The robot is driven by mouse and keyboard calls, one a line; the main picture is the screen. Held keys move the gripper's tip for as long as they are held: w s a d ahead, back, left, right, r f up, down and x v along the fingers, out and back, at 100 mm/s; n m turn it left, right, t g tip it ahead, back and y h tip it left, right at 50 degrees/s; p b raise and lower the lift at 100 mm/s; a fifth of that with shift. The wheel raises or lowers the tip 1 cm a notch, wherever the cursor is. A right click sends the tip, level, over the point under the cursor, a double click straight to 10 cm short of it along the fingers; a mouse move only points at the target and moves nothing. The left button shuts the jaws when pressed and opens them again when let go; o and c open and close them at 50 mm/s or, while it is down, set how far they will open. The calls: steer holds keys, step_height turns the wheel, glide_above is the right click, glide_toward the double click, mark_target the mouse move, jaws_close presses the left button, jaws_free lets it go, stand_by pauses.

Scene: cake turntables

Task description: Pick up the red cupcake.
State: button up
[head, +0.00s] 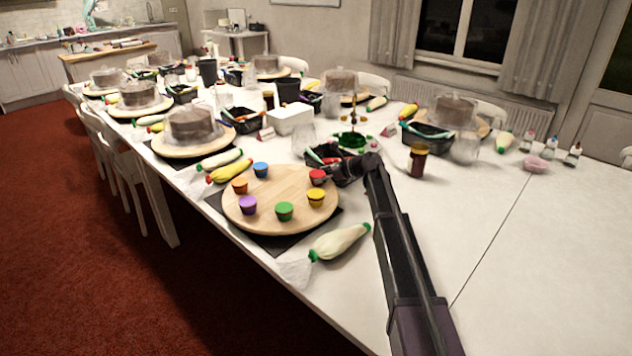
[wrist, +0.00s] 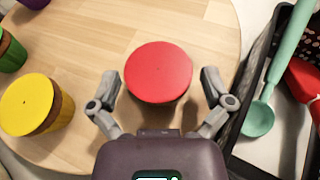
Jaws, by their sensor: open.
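The red cupcake (head: 317,176) stands upright near the right edge of a round wooden turntable (head: 270,187). In the wrist view the red cupcake (wrist: 158,72) shows its flat red top, between and just ahead of my gripper's fingers. My gripper (wrist: 160,90) is open, with one finger on each side of the cupcake. I see gaps beside the cupcake, and no finger clearly touches it. In the head view my gripper (head: 342,167) is small and dark at the turntable's right edge, so its fingers are hard to make out.
Yellow (head: 316,197), green (head: 284,211), purple (head: 248,205), orange (head: 240,186) and blue (head: 261,170) cupcakes stand around the same turntable. A black tray with a green spoon (wrist: 258,118) lies close on the right. A piping bag (head: 340,242) lies in front. The table's right side is mostly clear.

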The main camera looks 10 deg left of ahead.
steer(key=shift+a, duration=0.2)
stand_by(0.4)
steer(key=c, duration=1)
